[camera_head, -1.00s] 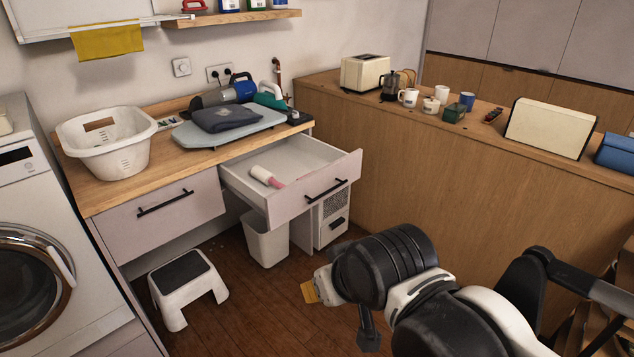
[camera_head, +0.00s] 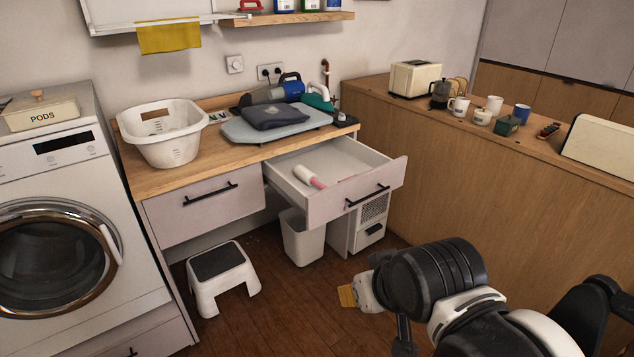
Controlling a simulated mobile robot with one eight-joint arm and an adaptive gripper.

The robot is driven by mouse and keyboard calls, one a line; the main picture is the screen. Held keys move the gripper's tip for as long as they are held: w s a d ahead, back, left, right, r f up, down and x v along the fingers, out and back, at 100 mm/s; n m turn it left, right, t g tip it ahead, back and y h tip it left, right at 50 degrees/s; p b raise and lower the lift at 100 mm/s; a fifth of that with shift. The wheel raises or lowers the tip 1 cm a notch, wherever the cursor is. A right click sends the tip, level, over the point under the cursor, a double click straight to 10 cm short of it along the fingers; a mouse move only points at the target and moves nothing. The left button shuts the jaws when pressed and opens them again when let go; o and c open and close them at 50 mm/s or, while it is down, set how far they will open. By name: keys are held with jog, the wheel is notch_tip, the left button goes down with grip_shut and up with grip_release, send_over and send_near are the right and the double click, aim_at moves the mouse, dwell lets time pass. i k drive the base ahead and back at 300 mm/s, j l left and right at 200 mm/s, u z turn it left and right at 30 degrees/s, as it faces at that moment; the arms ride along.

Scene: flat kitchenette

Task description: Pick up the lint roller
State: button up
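The lint roller (camera_head: 308,176) lies in the open drawer (camera_head: 326,203) under the wooden worktop. Its white roll points to the back left and its pink handle points toward the drawer front. My gripper (camera_head: 347,296) is low at the right of centre, in front of the drawer and well apart from it. Only a yellowish fingertip part shows; the rest is hidden behind my dark wrist. I cannot tell whether it is open or shut. No object shows in it.
A step stool (camera_head: 222,277) and a white bin (camera_head: 301,238) stand on the floor below the worktop. A washing machine (camera_head: 60,215) is at the left. A wooden counter (camera_head: 440,165) closes off the right. Wooden floor (camera_head: 290,310) is clear in front.

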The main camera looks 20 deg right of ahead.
aim_at(301, 172)
jog(key=i+l+z, duration=0.2)
jog(key=i+l, duration=0.5)
jog(key=i+l+z, duration=0.2)
jog(key=i+l, duration=0.4)
jog(key=i, duration=0.2)
